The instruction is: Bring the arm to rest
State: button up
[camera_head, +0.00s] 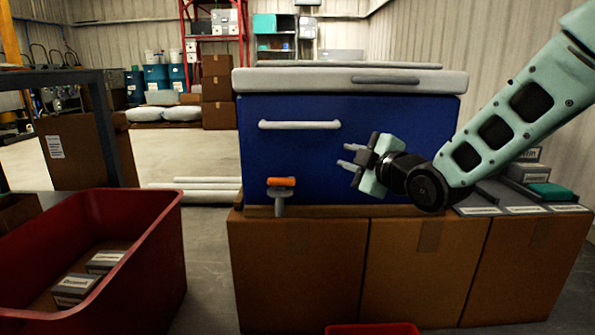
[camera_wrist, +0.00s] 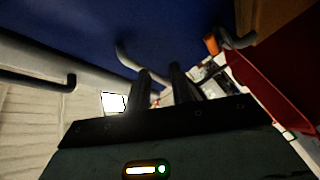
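My arm reaches in from the right in the head view. My gripper (camera_head: 349,161) is in front of the blue tank (camera_head: 300,165), to the right of its white handle (camera_head: 300,125). In the wrist view my gripper (camera_wrist: 160,71) shows two dark fingers with a gap between them and nothing held. The fingers point left in the head view. I cannot tell how close they are to the tank's front wall.
The tank, with a grey lid (camera_head: 350,80) and an orange-handled tap (camera_head: 281,183), stands on cardboard boxes (camera_head: 298,265). A red bin (camera_head: 160,240) holding small boxes stands at left. Grey boxes (camera_head: 525,172) lie right, below my arm. Floor (camera_head: 160,160) is open behind the bin.

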jog(key=s+d+f+m+g+h+p, duration=0.1)
jog(key=s+m+g+h+p, duration=0.45)
jog(key=s, duration=1.35)
jog(key=s+d+m+g+h+p, duration=0.2)
jog(key=s+m+g+p, duration=0.45)
jog(key=s, duration=1.25)
notch_tip(320, 180, up, 37)
jog(key=n+g+p, duration=0.1)
jog(key=g+p, duration=0.1)
jog(key=p, duration=3.5)
jog(key=shift+s+r+n+g+p, duration=0.2)
jog(key=shift+n+g+p, duration=0.1)
jog(key=shift+g+p, duration=0.1)
